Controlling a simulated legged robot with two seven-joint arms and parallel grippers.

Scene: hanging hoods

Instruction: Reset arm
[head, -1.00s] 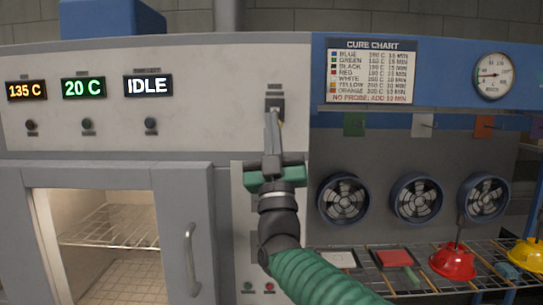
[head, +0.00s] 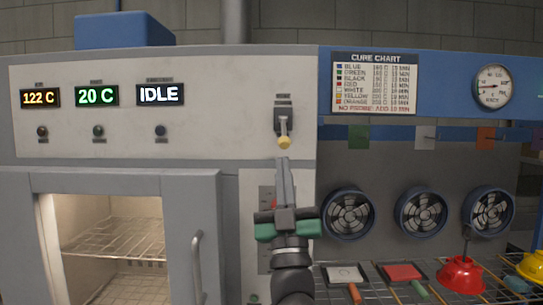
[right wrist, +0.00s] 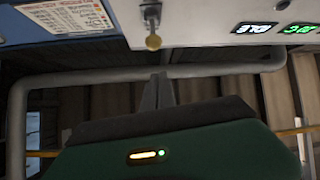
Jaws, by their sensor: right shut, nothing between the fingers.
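My right gripper (head: 284,160) is shut and empty in front of the oven's control panel. Its fingertips are just below a lever switch with a yellow knob (head: 284,142), and look apart from it. The yellow knob also shows in the right wrist view (right wrist: 153,42), beyond my closed fingers (right wrist: 158,78). The panel's displays read 122 C (head: 40,97), 20 C (head: 97,95) and IDLE (head: 160,93). My left gripper is not in view.
The oven door (head: 192,240) with its vertical handle stands left of my arm, with a lit wire rack (head: 115,240) inside. On the right are fans (head: 348,214), a cure chart (head: 374,84), a gauge (head: 492,86) and a wire shelf holding a red hood (head: 461,275).

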